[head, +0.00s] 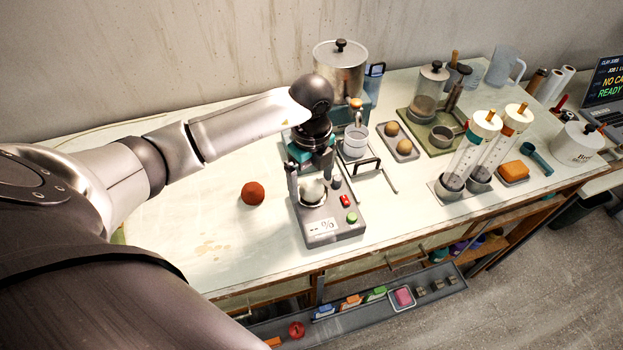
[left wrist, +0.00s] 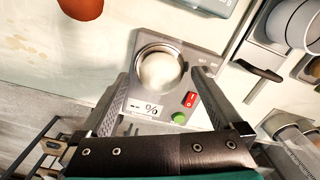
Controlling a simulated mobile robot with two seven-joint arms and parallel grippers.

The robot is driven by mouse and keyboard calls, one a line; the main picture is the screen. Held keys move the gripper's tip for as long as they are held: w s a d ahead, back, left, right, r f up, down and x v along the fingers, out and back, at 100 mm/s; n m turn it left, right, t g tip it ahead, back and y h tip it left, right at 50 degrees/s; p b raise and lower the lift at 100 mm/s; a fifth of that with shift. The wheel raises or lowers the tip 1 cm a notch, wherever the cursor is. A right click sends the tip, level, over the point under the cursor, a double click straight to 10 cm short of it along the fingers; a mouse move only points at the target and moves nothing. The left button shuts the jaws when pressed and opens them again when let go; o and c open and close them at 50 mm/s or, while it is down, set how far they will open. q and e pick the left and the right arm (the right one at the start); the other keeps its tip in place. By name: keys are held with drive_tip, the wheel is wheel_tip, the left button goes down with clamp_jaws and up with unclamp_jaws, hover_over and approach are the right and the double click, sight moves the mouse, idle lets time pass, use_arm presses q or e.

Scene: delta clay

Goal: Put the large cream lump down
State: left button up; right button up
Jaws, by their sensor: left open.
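The large cream lump (head: 312,190) sits in the round metal dish of a grey device with a percent display. It also shows in the left wrist view (left wrist: 160,71), inside the dish's rim. My left gripper (head: 311,181) is above the device, pointing down, with one finger on each side of the dish and lump. In the left wrist view its fingers (left wrist: 165,76) are spread, with gaps between them and the lump. The grey device (head: 330,222) has a red switch and a green button on its panel. My right gripper is not in view.
A reddish-brown ball (head: 253,193) lies on the table left of the device. A small tray with two tan balls (head: 391,128), a metal pot (head: 340,72) and clear cylinders (head: 470,150) stand behind and to the right. The table's left part (head: 190,235) is mostly clear.

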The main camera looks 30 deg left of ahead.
sight(312, 183)
use_arm(q)
wheel_tip(312, 183, up, 12)
drive_tip(key=shift+r, duration=0.15)
idle(0.7)
